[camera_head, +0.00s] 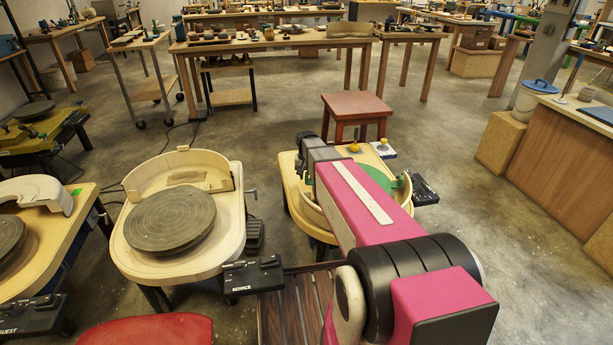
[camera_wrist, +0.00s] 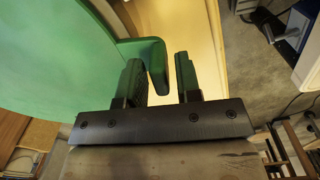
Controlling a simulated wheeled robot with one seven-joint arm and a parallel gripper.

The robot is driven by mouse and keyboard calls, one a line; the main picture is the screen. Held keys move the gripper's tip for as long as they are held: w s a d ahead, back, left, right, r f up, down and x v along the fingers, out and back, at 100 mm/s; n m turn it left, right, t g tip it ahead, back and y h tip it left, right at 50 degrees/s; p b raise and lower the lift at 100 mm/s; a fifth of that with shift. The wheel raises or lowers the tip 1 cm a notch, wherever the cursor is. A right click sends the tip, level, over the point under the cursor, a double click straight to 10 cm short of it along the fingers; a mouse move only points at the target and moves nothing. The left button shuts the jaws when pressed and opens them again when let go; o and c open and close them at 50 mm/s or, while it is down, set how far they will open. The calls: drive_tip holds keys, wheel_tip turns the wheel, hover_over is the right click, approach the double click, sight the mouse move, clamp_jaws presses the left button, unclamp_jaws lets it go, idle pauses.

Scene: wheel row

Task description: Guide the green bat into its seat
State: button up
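The green bat (camera_head: 376,178) is partly hidden behind my pink arm in the head view, over the cream wheel (camera_head: 309,213) at centre right. In the wrist view the bat (camera_wrist: 50,55) is a large green disc filling the upper left, with a bent green tab (camera_wrist: 157,68) on its edge. My gripper (camera_wrist: 160,57) is open. Its two green-padded fingers stand either side of the tab. The tab is close to the left finger, and a gap shows between it and the right finger. The seat under the bat is hidden, so I cannot tell whether the bat rests in it.
Another wheel (camera_head: 172,218) with a bare grey disc stands to the left. A red stool (camera_head: 356,108) is behind the bat's wheel. A black control box (camera_head: 424,191) juts out at its right. A wooden counter (camera_head: 563,160) stands far right, with open floor between.

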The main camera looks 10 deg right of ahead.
drive_tip(key=shift+r, duration=1.75)
idle(0.3)
drive_tip(key=o, duration=0.5)
drive_tip(key=shift+o, duration=0.2)
drive_tip(key=o, duration=0.7)
